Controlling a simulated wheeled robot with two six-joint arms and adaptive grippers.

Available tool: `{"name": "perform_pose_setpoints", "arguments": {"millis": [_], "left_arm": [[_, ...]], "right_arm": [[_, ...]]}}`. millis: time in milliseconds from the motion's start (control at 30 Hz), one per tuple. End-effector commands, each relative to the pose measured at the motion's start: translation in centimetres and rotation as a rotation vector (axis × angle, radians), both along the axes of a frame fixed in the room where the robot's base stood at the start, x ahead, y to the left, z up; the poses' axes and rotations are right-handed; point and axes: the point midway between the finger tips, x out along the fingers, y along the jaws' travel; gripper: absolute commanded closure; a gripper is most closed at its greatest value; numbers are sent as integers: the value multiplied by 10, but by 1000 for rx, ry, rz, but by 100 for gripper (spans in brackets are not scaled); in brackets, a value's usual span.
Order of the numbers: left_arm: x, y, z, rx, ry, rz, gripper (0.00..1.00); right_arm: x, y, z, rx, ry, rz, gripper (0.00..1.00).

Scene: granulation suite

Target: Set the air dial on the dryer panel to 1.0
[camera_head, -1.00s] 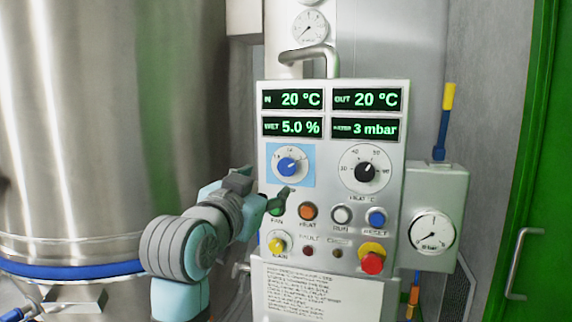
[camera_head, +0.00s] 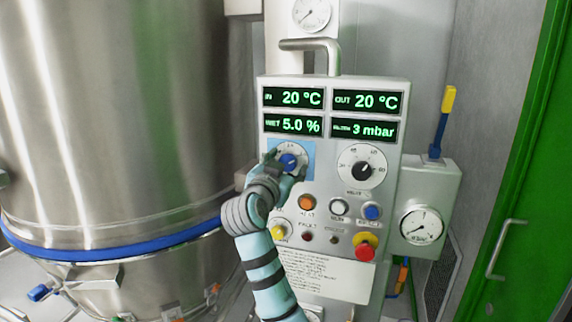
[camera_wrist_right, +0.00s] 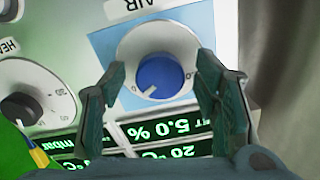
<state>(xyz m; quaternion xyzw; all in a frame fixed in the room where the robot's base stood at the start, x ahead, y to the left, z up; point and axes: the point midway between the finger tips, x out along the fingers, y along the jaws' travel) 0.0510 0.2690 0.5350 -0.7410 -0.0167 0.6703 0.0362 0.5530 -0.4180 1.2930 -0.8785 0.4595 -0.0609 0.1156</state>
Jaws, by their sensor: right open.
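The dryer panel (camera_head: 335,185) faces me. Its air dial is a blue knob (camera_head: 288,161) on a white scale disc with a light-blue square behind. It also shows upside down in the right wrist view (camera_wrist_right: 165,75), where the word AIR is visible. The knob's white mark points to the lower left there, the panel's upper right. My right gripper (camera_head: 284,164) is open at the dial. In the right wrist view its fingers (camera_wrist_right: 160,66) stand either side of the knob; contact is not clear. My left gripper is not in view.
A black heat dial (camera_head: 362,168) sits right of the air dial. Orange (camera_head: 307,202), white (camera_head: 339,207) and blue (camera_head: 371,212) buttons and a red stop knob (camera_head: 365,252) lie below. A steel vessel (camera_head: 110,120) stands left.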

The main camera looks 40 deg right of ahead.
Motion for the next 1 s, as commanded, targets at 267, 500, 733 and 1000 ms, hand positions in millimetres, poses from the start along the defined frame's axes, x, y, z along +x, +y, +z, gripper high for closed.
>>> {"name": "perform_pose_setpoints", "arguments": {"millis": [267, 500, 733, 1000], "left_arm": [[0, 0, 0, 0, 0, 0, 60], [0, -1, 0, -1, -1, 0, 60], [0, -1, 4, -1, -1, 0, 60], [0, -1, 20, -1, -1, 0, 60]], "right_arm": [[0, 0, 0, 0, 0, 0, 71], [0, 1, 0, -1, 1, 0, 92], [0, 0, 0, -21, 32, 0, 92], [-1, 0, 2, -103, 154, 0, 92]]}}
